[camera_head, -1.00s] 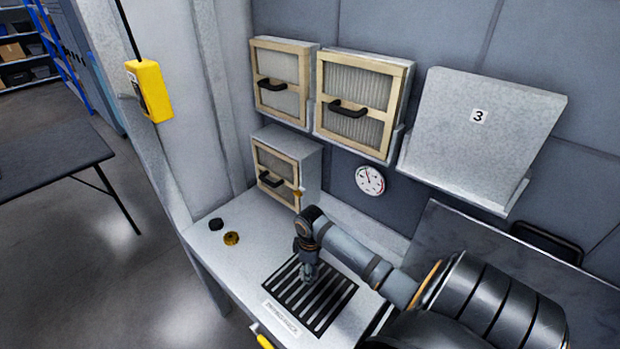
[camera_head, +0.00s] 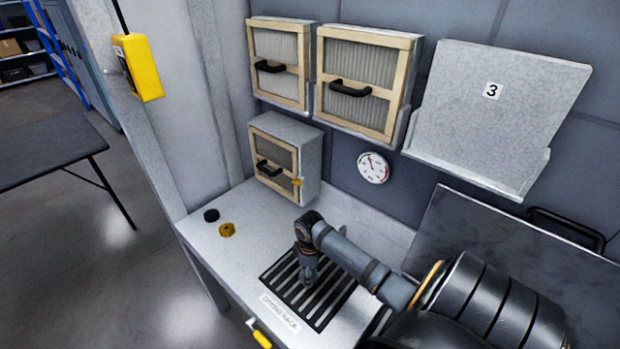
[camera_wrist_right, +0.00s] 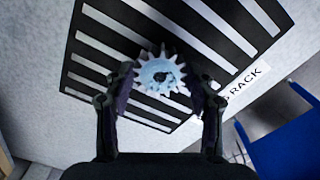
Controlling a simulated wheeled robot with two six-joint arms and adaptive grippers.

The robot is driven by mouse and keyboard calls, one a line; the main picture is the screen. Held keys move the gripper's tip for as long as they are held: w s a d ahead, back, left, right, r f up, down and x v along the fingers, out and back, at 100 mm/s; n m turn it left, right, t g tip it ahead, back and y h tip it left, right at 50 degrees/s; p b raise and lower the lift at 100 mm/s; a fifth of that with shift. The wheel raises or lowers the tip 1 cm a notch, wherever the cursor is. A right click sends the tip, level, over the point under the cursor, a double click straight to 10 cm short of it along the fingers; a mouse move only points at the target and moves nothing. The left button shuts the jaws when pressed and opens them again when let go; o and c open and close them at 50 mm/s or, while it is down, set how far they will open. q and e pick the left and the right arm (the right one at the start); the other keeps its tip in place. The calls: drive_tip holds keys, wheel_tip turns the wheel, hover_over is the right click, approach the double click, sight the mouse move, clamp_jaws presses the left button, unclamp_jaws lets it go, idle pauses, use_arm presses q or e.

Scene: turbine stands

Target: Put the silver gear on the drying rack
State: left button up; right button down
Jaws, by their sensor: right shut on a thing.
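The silver gear (camera_wrist_right: 160,74) is between the fingers of my right gripper (camera_wrist_right: 160,90) in the right wrist view, and the gripper is shut on it. The drying rack (camera_head: 323,305), a black slatted panel on the grey bench, lies below; it also fills the upper middle of the right wrist view (camera_wrist_right: 105,50). My right gripper (camera_head: 308,280) points down over the rack in the head view, where the gear cannot be made out. I cannot tell whether the gear touches the slats. My left gripper is not in view.
A brass gear (camera_head: 227,230) and a black gear (camera_head: 211,215) lie on the bench left of the rack. Filter cabinets (camera_head: 290,158), a gauge (camera_head: 373,167) and a panel marked 3 (camera_head: 470,130) are on the back wall. A yellow control box (camera_head: 138,66) hangs at left.

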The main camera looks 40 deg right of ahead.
drive_tip(key=shift+f, duration=0.3)
drive_tip(key=shift+c, duration=2)
unclamp_jaws()
drive_tip(key=shift+o, duration=0.8)
wheel_tip(320, 180, up, 5)
drive_tip(key=p, duration=0.5)
drive_tip(key=shift+r+p, duration=0.1)
drive_tip(key=shift+p, duration=0.3)
drive_tip(key=shift+r+p, duration=0.3)
drive_tip(key=shift+r, duration=0.7)
